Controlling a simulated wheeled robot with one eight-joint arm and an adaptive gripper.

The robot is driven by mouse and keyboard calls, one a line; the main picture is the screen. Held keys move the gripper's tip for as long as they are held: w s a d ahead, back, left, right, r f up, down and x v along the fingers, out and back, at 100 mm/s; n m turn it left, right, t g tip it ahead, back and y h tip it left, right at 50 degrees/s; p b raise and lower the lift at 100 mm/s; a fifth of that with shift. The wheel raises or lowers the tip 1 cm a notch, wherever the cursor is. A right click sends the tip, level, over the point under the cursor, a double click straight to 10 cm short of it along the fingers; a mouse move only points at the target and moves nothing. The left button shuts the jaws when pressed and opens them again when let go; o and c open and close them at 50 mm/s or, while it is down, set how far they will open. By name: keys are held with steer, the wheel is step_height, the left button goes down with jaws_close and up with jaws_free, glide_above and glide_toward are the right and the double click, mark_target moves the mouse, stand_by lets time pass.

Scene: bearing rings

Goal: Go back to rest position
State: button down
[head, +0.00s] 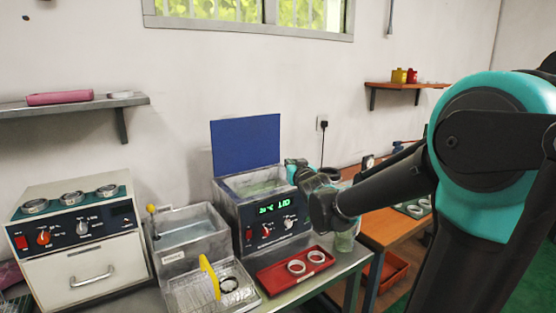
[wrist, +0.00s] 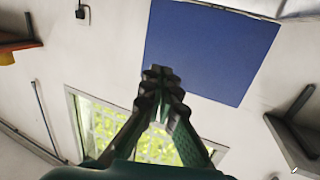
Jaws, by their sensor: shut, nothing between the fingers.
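My gripper (wrist: 162,82) shows in the wrist view with its dark fingertips together and nothing between them. It points toward the wall, with the blue lid panel (wrist: 205,50) behind the fingertips. In the head view my arm comes in from the right, and its wrist is beside the open bath with the digital display (head: 273,221). The fingers are hard to make out there. Two pale bearing rings (head: 296,267) lie in the red tray (head: 274,285) below my wrist. Several rings sit on top of the cream machine (head: 83,254) at the left.
An open grey tank (head: 188,240) stands left of the display unit. A tray with a yellow handle (head: 210,277) and a ring is in front. The raised blue lid (head: 246,143) stands behind my wrist. A wooden bench (head: 392,228) is at the right. Wall shelves (head: 75,106) are higher up.

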steer(key=s+d+f+m+g+h, duration=0.25)
steer(key=s+d+f, duration=0.25)
steer(key=d+f, duration=0.35)
steer(key=s+d+f+g+h, duration=0.1)
steer(key=s+d+f+g, duration=0.35)
steer(key=s+f, duration=0.7)
steer(key=s+d+f+g+h, duration=0.1)
steer(key=s+d+f+g, duration=0.35)
steer(key=s+f, duration=0.75)
steer(key=s+r+g, duration=0.1)
steer(key=s+r, duration=0.2)
steer(key=r, duration=0.9)
steer(key=shift+a+r, duration=0.25)
steer(key=shift+a, duration=0.15)
step_height(320, 180, down, 10)
